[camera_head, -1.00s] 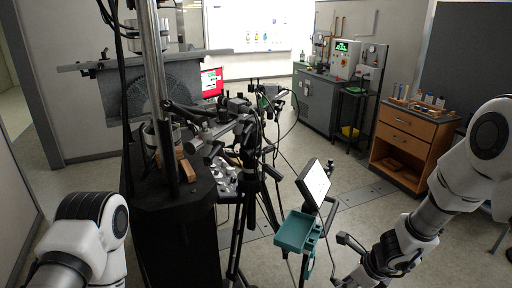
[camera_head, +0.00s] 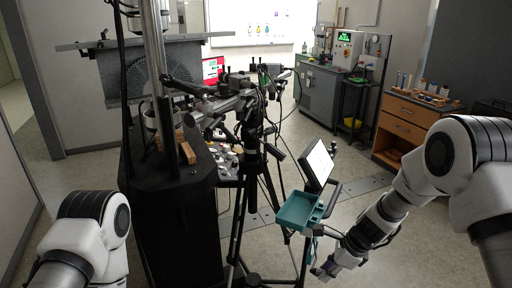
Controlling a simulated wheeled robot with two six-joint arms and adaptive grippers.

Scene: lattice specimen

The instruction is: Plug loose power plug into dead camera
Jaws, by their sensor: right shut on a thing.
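Several dark cameras and their mounts (camera_head: 236,82) cluster on tripods in the middle of the view. I cannot tell which camera is the dead one. Black and green cables hang around them. My right gripper (camera_head: 325,268) is low in the view, just right of and below the teal tray. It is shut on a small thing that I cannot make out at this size. I cannot pick out the loose power plug for certain. My left arm shows at the lower left, but its gripper is out of view.
The teal tray (camera_head: 299,211) and a tilted white screen (camera_head: 317,163) stand close to my right gripper. Black tripod legs (camera_head: 238,236) spread over the floor. A black bench (camera_head: 178,228) with a metal column is at left. A wooden drawer cabinet (camera_head: 404,124) is at right.

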